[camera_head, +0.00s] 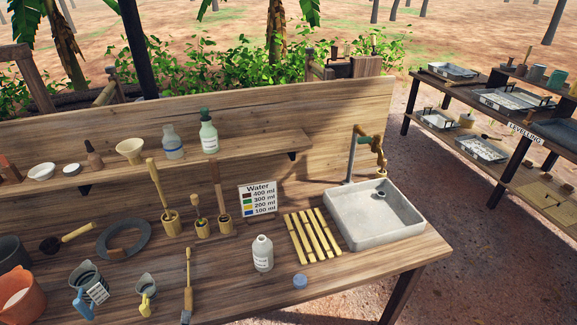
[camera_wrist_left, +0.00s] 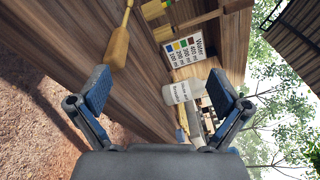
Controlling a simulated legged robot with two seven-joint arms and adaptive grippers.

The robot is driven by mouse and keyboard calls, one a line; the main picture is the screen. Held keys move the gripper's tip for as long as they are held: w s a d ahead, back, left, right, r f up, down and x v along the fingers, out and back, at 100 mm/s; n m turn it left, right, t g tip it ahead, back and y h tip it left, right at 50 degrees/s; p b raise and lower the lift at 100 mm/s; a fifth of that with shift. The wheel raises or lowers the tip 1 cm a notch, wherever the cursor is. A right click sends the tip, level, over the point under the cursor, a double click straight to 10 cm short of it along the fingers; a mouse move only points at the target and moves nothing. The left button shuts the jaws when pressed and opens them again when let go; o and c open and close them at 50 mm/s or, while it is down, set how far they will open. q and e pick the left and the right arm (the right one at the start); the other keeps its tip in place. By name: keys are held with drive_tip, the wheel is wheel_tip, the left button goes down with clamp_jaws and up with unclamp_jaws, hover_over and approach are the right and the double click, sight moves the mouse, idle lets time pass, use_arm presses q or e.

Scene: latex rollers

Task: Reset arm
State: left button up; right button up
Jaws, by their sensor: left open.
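My left gripper (camera_wrist_left: 158,92) shows only in the left wrist view. Its two blue-padded fingers are spread wide, and nothing is held between them. A white labelled bottle (camera_wrist_left: 182,93) shows beyond the fingers, near the right finger in the picture; whether they touch is hard to tell, but it looks farther off. In the head view a white bottle (camera_head: 262,253) stands upright on the wooden bench (camera_head: 225,290), with a small blue cap (camera_head: 300,281) lying apart to its right. Neither arm shows in the head view, and my right gripper is not visible.
A water sign (camera_head: 258,199), bamboo slats (camera_head: 312,235) and a grey sink (camera_head: 375,215) with a tap are at the right. Jugs (camera_head: 86,275), an orange bucket (camera_head: 20,298) and a brush (camera_head: 187,290) stand or lie at left and front. A shelf (camera_head: 240,148) runs behind.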

use_arm(q)
drive_tip(key=s+a+f+n+g+y, duration=0.2)
drive_tip(key=s+f+n+g, duration=0.3)
drive_tip(key=n, duration=0.4)
drive_tip(key=s+d+f+n+g+h, duration=0.2)
drive_tip(key=s+d+f+n+g, duration=0.35)
drive_tip(key=s, duration=0.25)
drive_tip(key=s+d+f+n+g+h, duration=0.2)
drive_tip(key=s+d+f+n+g, duration=0.3)
drive_tip(key=s, duration=0.4)
drive_tip(key=s+f, duration=0.2)
drive_tip(key=f, duration=1.1)
drive_tip(key=s+f, duration=0.2)
drive_tip(key=f, duration=1.2)
drive_tip(key=shift+a, duration=0.15)
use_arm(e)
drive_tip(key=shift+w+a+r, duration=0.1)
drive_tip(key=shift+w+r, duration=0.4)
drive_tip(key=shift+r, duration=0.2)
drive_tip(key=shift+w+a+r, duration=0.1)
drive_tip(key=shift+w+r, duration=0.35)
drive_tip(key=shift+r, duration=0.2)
use_arm(q)
drive_tip(key=shift+f+g, duration=0.1)
drive_tip(key=shift+g, duration=0.15)
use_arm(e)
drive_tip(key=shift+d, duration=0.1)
